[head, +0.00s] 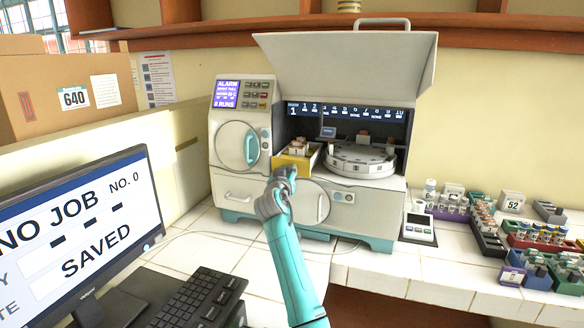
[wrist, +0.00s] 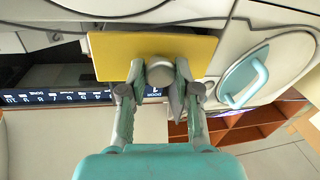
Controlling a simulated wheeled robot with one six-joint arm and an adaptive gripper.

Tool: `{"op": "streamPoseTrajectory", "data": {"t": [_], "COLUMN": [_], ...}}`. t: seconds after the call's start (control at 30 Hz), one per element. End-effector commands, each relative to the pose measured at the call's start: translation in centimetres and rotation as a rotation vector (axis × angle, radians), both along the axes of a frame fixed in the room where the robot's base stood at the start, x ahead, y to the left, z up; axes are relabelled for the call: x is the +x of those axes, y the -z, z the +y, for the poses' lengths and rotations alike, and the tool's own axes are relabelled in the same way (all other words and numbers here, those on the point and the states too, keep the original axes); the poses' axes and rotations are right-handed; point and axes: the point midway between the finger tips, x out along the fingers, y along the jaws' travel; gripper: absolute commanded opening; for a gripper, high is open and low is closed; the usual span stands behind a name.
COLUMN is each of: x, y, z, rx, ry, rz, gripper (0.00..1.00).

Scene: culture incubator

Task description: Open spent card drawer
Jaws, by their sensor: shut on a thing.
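The yellow-fronted drawer (head: 291,161) sticks out from the machine's open bay, left of the round carousel, with small white and brown items in it. In the wrist view its yellow front (wrist: 112,53) has a round grey knob (wrist: 160,72). My gripper (head: 284,171) is at the drawer front in the head view and hides part of it. In the wrist view my gripper (wrist: 161,80) has its fingers closed on either side of the knob. I cannot read a label on the drawer.
The machine (head: 235,185) has a raised lid (head: 350,70), a round door with a teal handle (head: 252,146) and a carousel (head: 360,160). A monitor (head: 85,225) and keyboard (head: 200,300) stand at left. Coloured racks (head: 540,235) and a small device (head: 419,228) are at right.

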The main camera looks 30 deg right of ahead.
Motion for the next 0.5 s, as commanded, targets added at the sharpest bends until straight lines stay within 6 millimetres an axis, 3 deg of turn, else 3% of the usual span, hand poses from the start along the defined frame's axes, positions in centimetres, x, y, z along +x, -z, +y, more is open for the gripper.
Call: {"op": "streamPoseTrajectory", "data": {"t": [0.2, 0.5], "x": [-2.9, -5.5], "y": [0.1, 0.1], "z": [4.0, 7.1], "rx": [0.001, 0.0], "ry": [-0.003, -0.001], "rz": [0.0, 0.002], "gripper": [0.0, 0.0]}}
